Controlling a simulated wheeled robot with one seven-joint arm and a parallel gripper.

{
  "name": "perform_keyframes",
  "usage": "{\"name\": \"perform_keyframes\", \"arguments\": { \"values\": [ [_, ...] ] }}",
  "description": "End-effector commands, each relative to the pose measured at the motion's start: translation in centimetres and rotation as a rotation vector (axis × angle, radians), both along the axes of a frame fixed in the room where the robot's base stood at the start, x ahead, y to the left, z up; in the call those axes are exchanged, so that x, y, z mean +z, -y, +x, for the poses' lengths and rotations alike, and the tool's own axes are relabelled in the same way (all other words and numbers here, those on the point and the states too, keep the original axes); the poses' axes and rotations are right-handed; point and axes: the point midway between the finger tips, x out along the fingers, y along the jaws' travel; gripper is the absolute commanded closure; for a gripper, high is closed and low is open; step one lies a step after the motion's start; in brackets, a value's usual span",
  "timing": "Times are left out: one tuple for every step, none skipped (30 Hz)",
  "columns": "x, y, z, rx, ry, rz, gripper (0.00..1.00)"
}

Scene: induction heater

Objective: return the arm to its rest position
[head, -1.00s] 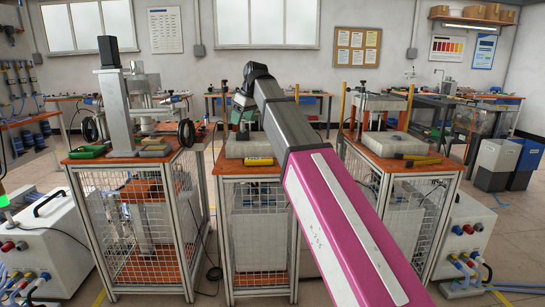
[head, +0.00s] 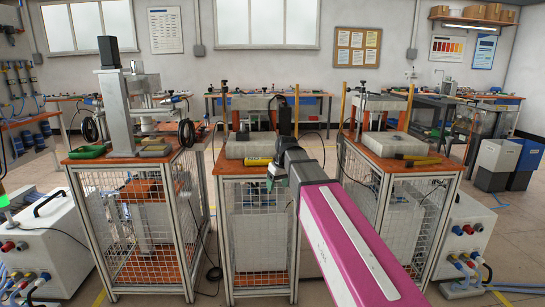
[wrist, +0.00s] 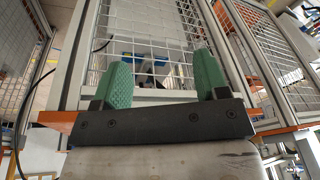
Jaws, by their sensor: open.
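My gripper (wrist: 165,80) shows two green fingers in the wrist view, wide apart with nothing between them. In the head view my gripper (head: 277,175) is partly hidden behind my own wrist, with some green visible. It hangs at the front right of the middle workstation (head: 235,172), near the height of its orange top. My pink and grey arm reaches from the lower right toward that station. In the wrist view the fingers point toward a wire mesh panel (wrist: 150,40).
A grey block (head: 247,147) and a yellow object (head: 258,161) sit on the middle station. Caged stations stand to the left (head: 130,210) and right (head: 405,165). White cabinets (head: 50,245) flank them at the lower corners. Floor (head: 520,230) is open at the right.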

Motion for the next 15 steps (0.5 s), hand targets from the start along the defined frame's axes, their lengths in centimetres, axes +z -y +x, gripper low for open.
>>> {"name": "perform_keyframes", "arguments": {
  "values": [
    [-2.3,1.4,-1.2,-0.036,-0.016,-0.008,0.33],
    [-3.4,2.1,-1.7,-0.057,-0.024,-0.012,0.33],
    [-4.9,3.0,-2.3,-0.083,-0.033,-0.019,0.33],
    [-6.0,3.6,-2.8,-0.105,-0.040,-0.022,0.33],
    [-7.1,4.3,-3.3,-0.125,-0.047,-0.026,0.33],
    [-8.5,5.2,-4.0,-0.153,-0.057,-0.032,0.33],
    [-9.5,5.8,-4.6,-0.172,-0.062,-0.036,0.33],
    [-10.5,6.4,-5.2,-0.193,-0.071,-0.041,0.33],
    [-11.8,7.3,-6.0,-0.219,-0.079,-0.048,0.33],
    [-12.8,7.9,-6.6,-0.239,-0.087,-0.052,0.33],
    [-13.7,8.5,-7.3,-0.259,-0.093,-0.055,0.33],
    [-15.0,9.3,-8.2,-0.285,-0.102,-0.061,0.33],
    [-15.9,9.9,-8.9,-0.305,-0.108,-0.067,0.33],
    [-16.8,10.5,-9.6,-0.324,-0.114,-0.072,0.33],
    [-18.0,11.2,-10.6,-0.350,-0.124,-0.078,0.33]
  ]
}}
